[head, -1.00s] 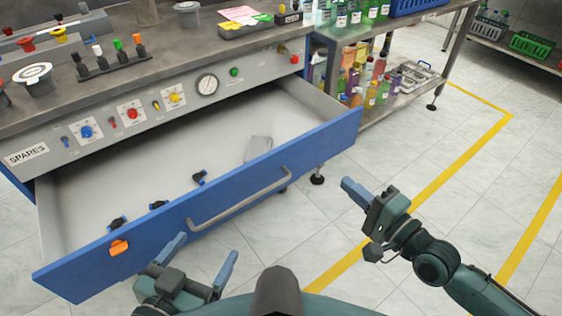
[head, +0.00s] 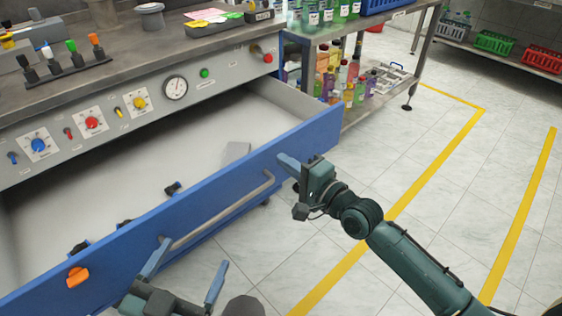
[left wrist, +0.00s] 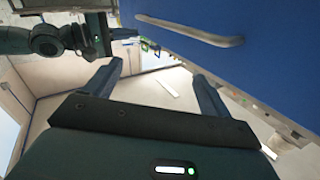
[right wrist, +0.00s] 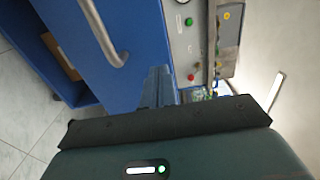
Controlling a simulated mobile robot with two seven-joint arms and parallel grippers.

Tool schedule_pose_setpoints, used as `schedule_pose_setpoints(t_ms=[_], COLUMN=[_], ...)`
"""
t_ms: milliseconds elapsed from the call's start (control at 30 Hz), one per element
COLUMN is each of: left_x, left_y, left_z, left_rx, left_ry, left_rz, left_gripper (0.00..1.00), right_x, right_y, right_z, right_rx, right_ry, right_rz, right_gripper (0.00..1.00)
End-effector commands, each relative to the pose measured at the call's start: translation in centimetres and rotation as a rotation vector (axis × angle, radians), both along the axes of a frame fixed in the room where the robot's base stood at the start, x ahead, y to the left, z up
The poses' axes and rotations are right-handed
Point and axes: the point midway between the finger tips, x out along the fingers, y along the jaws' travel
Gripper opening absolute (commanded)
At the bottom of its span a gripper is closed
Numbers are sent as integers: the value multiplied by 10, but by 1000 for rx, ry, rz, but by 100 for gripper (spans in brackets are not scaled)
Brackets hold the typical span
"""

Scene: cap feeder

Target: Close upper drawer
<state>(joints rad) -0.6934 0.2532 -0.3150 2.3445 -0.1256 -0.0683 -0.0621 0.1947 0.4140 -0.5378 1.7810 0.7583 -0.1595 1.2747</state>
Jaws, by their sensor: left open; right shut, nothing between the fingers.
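The upper drawer (head: 200,204) under the workbench stands pulled out, with its blue front and grey bar handle (head: 225,212) facing me. The drawer front also shows in the left wrist view (left wrist: 265,45) and the right wrist view (right wrist: 120,75). My right gripper (head: 285,162) is shut and empty, its fingertips at the drawer front to the right of the handle; I cannot tell if they touch. My left gripper (head: 188,270) is open and empty, in front of the drawer below the handle's left end.
An orange piece (head: 78,277) sits on the drawer front at the left. The control panel (head: 110,118) with knobs and a gauge runs above the drawer. A shelf with bottles (head: 345,80) stands to the right. The floor at the right is open.

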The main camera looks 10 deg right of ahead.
Motion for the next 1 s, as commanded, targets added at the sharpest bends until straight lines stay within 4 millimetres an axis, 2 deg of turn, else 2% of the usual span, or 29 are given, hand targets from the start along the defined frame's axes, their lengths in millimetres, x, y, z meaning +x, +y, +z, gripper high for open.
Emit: schedule_pose_setpoints(t_ms=[200,767,1000], left_x=[0,-1,-2], left_y=[-2,-3,-7], left_z=[-1,-1,-2], left_rx=[-4,-5,-10], left_ry=[-38,-50,-105], left_rz=[-11,-13,-33], left_gripper=[83,83,83], right_x=[16,23,51], right_y=[12,17,38], right_z=[-1,0,-1], right_rx=[1,1,3], right_ry=[1,1,-2], right_rz=[0,1,1], right_gripper=[0,0,0])
